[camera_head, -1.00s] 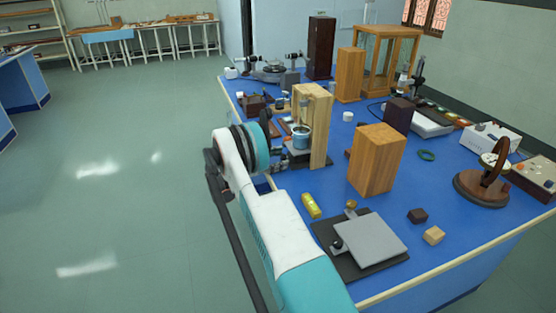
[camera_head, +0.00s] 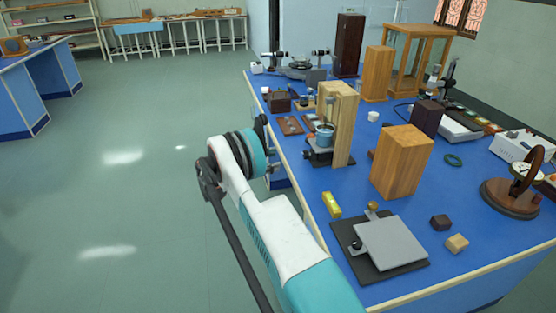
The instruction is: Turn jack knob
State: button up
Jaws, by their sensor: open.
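A small jack (camera_head: 319,158) stands near the bench's left edge, beside a pale wooden stand, with a blue cup (camera_head: 325,136) above it. I cannot make out a knob on this jack clearly. A flat device with a grey plate (camera_head: 392,243) on a dark base lies nearer me, with a small black knob (camera_head: 357,245) at its left and a brass knob (camera_head: 373,206) behind. My gripper (camera_head: 267,150) is open, just left of the small jack and apart from it. My wrist hides much of the gripper.
The blue bench (camera_head: 300,205) is crowded. A wooden block (camera_head: 402,162) stands right of the jack, and a yellow piece (camera_head: 332,204) lies near the left edge. A dark wheel-like instrument (camera_head: 515,195) stands at right. The floor (camera_head: 130,200) at left is clear.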

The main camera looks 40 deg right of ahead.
aim_at(304, 155)
jog(key=shift+a, duration=0.1)
jog(key=s+d+n, duration=0.1)
jog(key=s+d, duration=0.1)
jog(key=d, duration=0.1)
jog(key=s+d+n, duration=0.2)
jog(key=d, duration=0.2)
jog(key=s+d+n, duration=0.1)
jog(key=s+d, duration=0.1)
jog(key=d, duration=0.1)
jog(key=shift+d, duration=0.4)
dwell(0.3)
jog(key=c, duration=1.1)
